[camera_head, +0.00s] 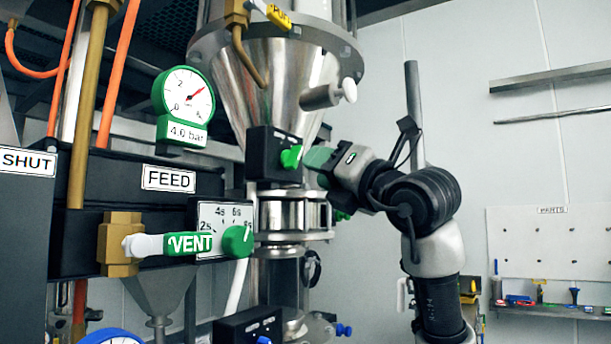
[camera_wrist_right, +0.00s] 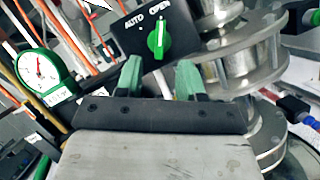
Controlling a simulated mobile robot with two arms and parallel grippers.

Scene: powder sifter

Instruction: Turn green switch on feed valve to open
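The green switch (camera_head: 291,157) is a knob on a black box (camera_head: 258,150) under the steel cone. In the right wrist view the green switch (camera_wrist_right: 157,44) has the labels AUTO and OPEN above it. Its grip stands nearly upright in that picture, towards the OPEN label; its exact setting is hard to tell. My right gripper (camera_head: 312,157) is just right of the switch in the head view. In the wrist view its green fingers (camera_wrist_right: 160,66) are apart, with the switch beyond and between their tips. I cannot tell whether they touch it. My left gripper is out of view.
A pressure gauge (camera_head: 187,94) hangs left of the box. A VENT lever (camera_head: 188,244) and a green timer knob (camera_head: 237,241) sit lower left. A steel clamp flange (camera_head: 292,212) lies just below the box. Free room is on the right, before the wall.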

